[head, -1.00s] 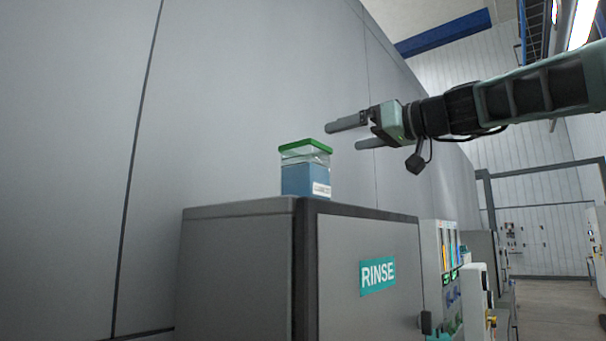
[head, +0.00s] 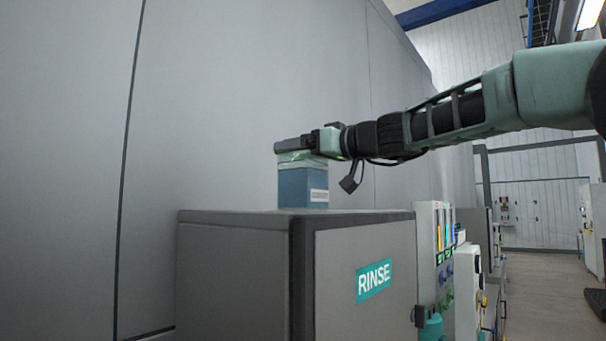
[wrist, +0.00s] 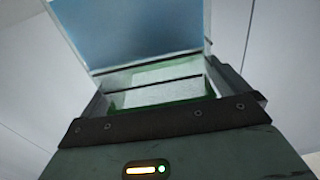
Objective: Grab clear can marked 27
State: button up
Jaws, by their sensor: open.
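The clear can (head: 303,186) holds blue content and stands upright on top of the grey RINSE cabinet. It carries a small white label whose writing is too small to read. My gripper (head: 290,148) is at the can's top, and a dark finger covers most of its green lid in the head view. In the wrist view the can (wrist: 135,32) fills the upper middle, with its green-edged lid (wrist: 160,97) close to the gripper's palm, between the fingers. My gripper is open; whether a finger touches the can is not clear.
The RINSE cabinet (head: 240,270) has a flat top with bare room left and right of the can. A large grey wall (head: 210,110) rises close behind. Panels with gauges (head: 440,250) stand to the right of the cabinet.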

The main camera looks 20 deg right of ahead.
jog(key=shift+w+a, duration=0.1)
jog(key=c, duration=1.9)
jog(key=shift+c, duration=0.2)
jog(key=shift+r, duration=0.2)
